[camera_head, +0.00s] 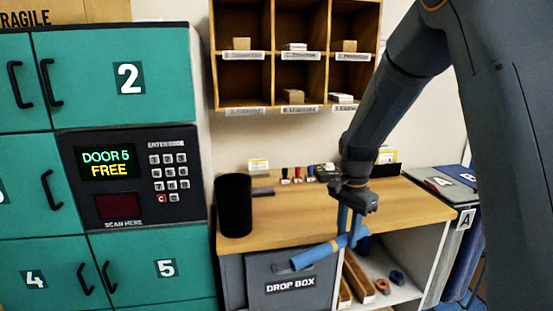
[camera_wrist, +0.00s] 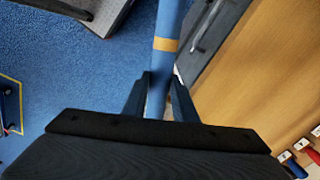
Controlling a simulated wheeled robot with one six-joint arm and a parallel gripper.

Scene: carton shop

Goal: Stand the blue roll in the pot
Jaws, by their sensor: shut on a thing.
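The blue roll (camera_head: 317,253) is a long thin tube held in my gripper (camera_head: 349,232). It lies tilted, close to level, in front of the counter's front edge, with one end pointing left and slightly down. In the wrist view, the roll (camera_wrist: 169,25) runs up from between the two fingers (camera_wrist: 160,88) and shows an orange band. The fingers are shut on it. The pot (camera_head: 234,205) is a black upright cylinder on the counter's left end. My gripper is to the right of the pot and apart from it. The pot's inside cannot be seen.
The wooden counter (camera_head: 285,232) has a drop box (camera_head: 290,285) below it. Small coloured items and a card (camera_head: 259,164) stand along its back. Teal lockers (camera_head: 120,80) are at left, wooden pigeonholes (camera_head: 255,70) above. An open shelf (camera_head: 400,270) holds rolls at lower right.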

